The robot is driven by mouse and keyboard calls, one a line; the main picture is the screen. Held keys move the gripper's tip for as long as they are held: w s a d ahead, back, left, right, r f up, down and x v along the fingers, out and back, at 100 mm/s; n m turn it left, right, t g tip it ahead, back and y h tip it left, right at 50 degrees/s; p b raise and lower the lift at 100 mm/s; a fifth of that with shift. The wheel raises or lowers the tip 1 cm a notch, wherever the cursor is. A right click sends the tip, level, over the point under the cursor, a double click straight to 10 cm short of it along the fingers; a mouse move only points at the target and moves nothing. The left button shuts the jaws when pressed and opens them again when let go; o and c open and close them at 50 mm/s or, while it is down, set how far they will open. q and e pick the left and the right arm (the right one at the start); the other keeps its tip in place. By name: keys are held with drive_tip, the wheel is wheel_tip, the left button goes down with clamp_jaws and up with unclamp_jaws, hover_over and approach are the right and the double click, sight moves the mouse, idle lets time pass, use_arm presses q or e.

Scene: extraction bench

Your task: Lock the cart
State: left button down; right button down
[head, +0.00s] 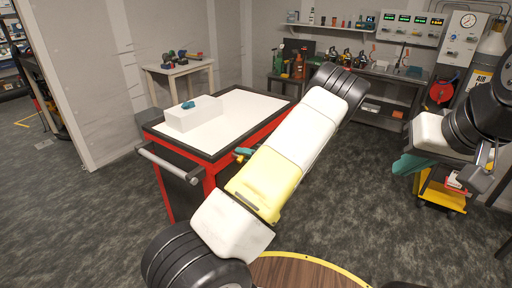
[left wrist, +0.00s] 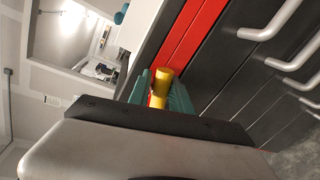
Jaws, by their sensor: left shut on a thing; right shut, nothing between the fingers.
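The cart (head: 183,184) is a red and black cabinet with a white top and a grey bar handle (head: 170,163) at its left end. In the left wrist view its red edge (left wrist: 190,45) and dark drawer fronts show. My left gripper (head: 243,152) is at the cart's drawer side, mostly hidden behind my arm. In the left wrist view its green fingers (left wrist: 160,95) are shut on a yellow cylinder (left wrist: 161,90) beside the red edge. Whether the cylinder is fixed to the cart cannot be told. My right gripper (head: 408,164) is shut and empty, away at the right.
A white box (head: 193,117) with a small teal object (head: 188,105) stands on the cart top. A small table (head: 180,68) with dumbbell-like items stands behind. A workbench (head: 385,73) lines the back wall. A yellow trolley (head: 440,194) stands at the right. Floor between is clear.

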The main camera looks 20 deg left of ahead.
use_arm(q)
drive_tip(key=shift+w+d+f+m+g, duration=0.1)
drive_tip(key=shift+f+m+g, duration=0.1)
drive_tip(key=shift+m, duration=0.45)
drive_tip(key=shift+d+f+m+g, duration=0.1)
drive_tip(key=shift+m+g, duration=0.1)
drive_tip(key=shift+m, duration=0.45)
drive_tip(key=c, duration=1.2)
unclamp_jaws()
drive_tip(key=shift+a, duration=0.1)
drive_tip(key=v, duration=0.7)
drive_tip(key=shift+d, duration=0.4)
